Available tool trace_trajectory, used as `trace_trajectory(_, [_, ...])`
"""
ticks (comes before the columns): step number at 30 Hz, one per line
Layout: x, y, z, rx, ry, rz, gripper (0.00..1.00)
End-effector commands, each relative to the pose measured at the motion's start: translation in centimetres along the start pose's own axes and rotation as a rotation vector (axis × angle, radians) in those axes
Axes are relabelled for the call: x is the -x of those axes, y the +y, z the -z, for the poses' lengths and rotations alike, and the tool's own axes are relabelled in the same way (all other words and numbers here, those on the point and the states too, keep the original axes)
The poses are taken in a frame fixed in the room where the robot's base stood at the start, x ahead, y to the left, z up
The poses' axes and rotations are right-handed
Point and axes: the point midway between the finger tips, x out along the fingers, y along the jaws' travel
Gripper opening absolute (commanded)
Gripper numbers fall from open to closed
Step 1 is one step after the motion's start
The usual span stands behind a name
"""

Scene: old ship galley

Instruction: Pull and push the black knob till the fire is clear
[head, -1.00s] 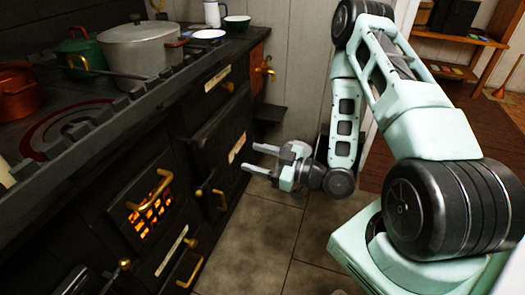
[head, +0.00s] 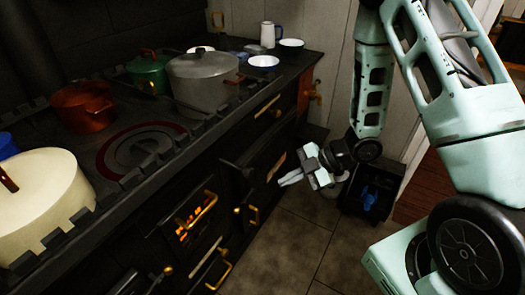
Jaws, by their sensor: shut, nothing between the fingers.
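The black stove has a firebox door (head: 187,232) with a brass handle (head: 196,210). Orange fire glow (head: 183,236) shows through its grate at the lower middle. A small knob (head: 167,271) sits on the stove front below and left of that door; its colour is hard to tell, and I cannot make out a clearly black knob. My gripper (head: 281,182) is shut and empty. It is in front of the stove's right part, pointing left, to the right of the firebox door and apart from the knob.
On the stove top stand a cream pot (head: 45,205), a copper pot (head: 82,108), a green pot (head: 148,72) and a grey pot (head: 203,80). A dark box (head: 378,180) with something blue in it stands on the floor behind my gripper. Tiled floor (head: 285,245) is free in front.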

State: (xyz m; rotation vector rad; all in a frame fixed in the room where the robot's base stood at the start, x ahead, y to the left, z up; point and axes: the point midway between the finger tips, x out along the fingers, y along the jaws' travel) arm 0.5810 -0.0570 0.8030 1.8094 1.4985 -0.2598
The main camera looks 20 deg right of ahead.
Motion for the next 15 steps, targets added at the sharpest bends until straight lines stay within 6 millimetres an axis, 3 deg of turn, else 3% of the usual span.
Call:
trace_trajectory(1, [1.5, 1.7, 1.4, 0.076, -0.057, 0.057, 0.00])
trace_trajectory(7, [3.5, 4.0, 1.2, 0.228, -0.214, 0.175, 0.00])
trace_trajectory(11, [3.1, 4.1, 0.8, 0.247, -0.238, 0.191, 0.00])
trace_trajectory(15, [1.3, 3.6, 0.2, 0.245, -0.236, 0.193, 0.00])
